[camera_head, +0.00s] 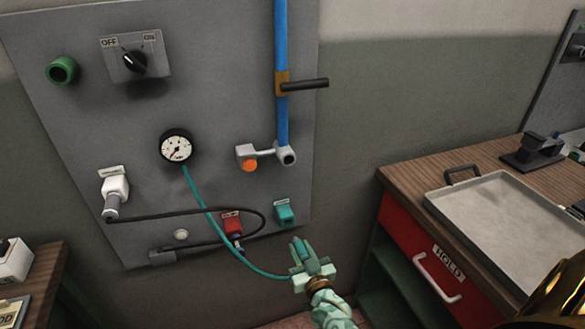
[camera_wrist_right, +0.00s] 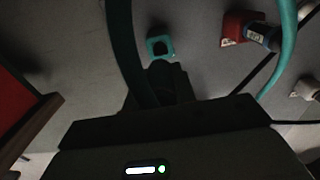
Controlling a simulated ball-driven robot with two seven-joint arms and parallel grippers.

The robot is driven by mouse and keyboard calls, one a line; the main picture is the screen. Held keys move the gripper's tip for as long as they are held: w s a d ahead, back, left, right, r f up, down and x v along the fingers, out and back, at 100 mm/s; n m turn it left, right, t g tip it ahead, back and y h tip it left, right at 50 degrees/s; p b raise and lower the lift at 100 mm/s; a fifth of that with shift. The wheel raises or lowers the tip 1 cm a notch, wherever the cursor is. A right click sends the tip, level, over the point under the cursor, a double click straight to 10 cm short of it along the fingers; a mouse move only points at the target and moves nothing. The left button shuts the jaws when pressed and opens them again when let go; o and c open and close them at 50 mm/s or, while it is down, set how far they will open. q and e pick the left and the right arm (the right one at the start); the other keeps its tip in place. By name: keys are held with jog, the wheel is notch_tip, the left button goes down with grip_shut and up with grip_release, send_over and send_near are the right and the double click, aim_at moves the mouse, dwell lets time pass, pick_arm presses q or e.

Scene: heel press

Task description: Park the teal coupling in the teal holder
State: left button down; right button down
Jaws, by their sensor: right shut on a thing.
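The teal coupling (camera_head: 300,250) is held in my right gripper (camera_head: 313,265), in front of the panel's lower right edge. In the right wrist view the coupling (camera_wrist_right: 163,78) is dark between the fingers, which are hard to make out. Its teal hose (camera_head: 215,222) runs up to the gauge and also loops through the wrist view. The teal holder (camera_head: 285,213) is on the panel, above and a little left of the gripper. In the wrist view the holder (camera_wrist_right: 151,47) shows an empty dark opening just beyond the coupling's tip; a gap between them cannot be judged. My left gripper is not in view.
A red holder (camera_head: 231,222) with a coupling in it sits left of the teal one. A black hose (camera_head: 180,212) curves around it from a white fitting (camera_head: 115,187). A blue pipe (camera_head: 282,60) with a lever stands above. A red bench with a tray (camera_head: 505,225) is right.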

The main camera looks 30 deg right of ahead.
aim_at(295, 238)
jog(key=shift+b+x, duration=0.85)
jog(key=shift+x, duration=1.35)
jog(key=shift+w, duration=0.15)
jog(key=shift+b+x, duration=0.45)
jog(key=shift+x, duration=0.95)
jog(key=c, duration=1.1)
grip_release()
jog(key=shift+o, duration=0.2)
